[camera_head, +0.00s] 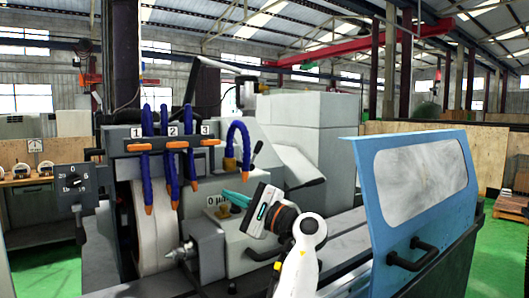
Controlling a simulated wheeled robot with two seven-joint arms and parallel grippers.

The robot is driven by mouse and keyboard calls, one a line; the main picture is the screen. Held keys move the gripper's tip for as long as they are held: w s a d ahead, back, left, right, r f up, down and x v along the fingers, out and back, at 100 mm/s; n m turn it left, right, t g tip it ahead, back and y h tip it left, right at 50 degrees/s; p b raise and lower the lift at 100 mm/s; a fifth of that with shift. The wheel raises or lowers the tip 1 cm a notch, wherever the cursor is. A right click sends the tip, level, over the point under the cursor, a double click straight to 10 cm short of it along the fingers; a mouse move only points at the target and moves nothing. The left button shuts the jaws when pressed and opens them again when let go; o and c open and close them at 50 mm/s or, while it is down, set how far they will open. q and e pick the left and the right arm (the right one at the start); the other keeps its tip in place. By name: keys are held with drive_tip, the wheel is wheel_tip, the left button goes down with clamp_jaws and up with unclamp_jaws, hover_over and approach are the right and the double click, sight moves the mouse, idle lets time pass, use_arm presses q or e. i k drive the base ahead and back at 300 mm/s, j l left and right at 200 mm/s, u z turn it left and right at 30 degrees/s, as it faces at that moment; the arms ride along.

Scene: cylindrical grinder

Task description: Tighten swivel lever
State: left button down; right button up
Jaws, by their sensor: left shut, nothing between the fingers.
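My left gripper (227,194), with green fingers on a white and black body, is shut and empty. Several black levers show. One thin lever with a dark knob (258,147) stands tilted up behind the gripper. A black handle (305,185) sticks out to the right of the gripper, apart from it. A dark lever (262,254) lies low, below the gripper. I cannot tell which is the swivel lever. My right gripper is not in view.
The grinding wheel housing (150,220) and several blue coolant hoses (171,150) with orange tips stand to the left. The pointed centre (183,251) sits below. A blue guard door (405,165) with a window and black handle (412,254) closes off the right.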

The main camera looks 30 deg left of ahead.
sight(258, 147)
drive_tip(key=i, duration=1.45)
